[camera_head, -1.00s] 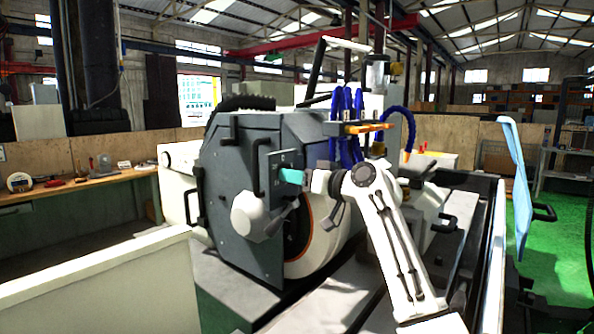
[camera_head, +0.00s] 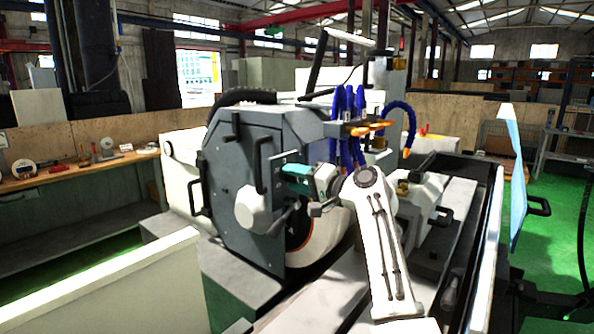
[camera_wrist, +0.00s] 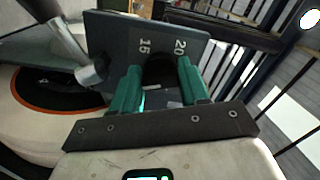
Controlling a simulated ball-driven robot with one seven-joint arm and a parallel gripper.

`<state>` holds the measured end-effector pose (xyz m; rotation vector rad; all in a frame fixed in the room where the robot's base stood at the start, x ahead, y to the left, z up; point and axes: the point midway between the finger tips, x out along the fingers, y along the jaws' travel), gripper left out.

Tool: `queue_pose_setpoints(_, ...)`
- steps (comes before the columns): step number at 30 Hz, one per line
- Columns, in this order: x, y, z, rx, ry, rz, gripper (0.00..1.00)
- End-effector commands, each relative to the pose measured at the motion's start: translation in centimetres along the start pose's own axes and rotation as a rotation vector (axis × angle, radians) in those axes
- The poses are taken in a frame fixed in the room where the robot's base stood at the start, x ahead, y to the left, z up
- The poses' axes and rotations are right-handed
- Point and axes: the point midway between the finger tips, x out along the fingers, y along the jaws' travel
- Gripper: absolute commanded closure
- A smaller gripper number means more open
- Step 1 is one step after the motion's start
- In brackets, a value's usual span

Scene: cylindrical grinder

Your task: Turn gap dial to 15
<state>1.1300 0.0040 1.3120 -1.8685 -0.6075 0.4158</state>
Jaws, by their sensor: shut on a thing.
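The gap dial (camera_wrist: 160,68) is a dark round knob on a dark grey plate (camera_wrist: 110,35). The plate carries white marks 15 and 20 above the dial in the wrist view. My gripper (camera_wrist: 161,84) has teal fingers, one on each side of the dial, and is shut on it. In the head view my gripper (camera_head: 297,173) is at the plate on the front of the grey grinder housing (camera_head: 232,165). The dial is hidden there by my gripper, and its pointer cannot be made out in either view.
A white rounded part with a lever (camera_head: 254,210) sticks out just left of and below my gripper. The grinding wheel (camera_head: 322,240) is below it. Blue hoses (camera_head: 349,120) hang close behind my arm. A workbench (camera_head: 70,178) stands at the left.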

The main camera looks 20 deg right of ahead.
Motion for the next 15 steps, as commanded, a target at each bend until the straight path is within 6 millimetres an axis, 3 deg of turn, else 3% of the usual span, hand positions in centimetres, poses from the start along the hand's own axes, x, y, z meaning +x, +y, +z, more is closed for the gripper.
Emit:
queue_pose_setpoints(1, 0.08, -0.65, -0.21, 0.045, 0.003, -0.002, 0.86)
queue_pose_setpoints(15, 0.06, -0.7, -0.28, 0.49, 0.004, -0.005, 0.86)
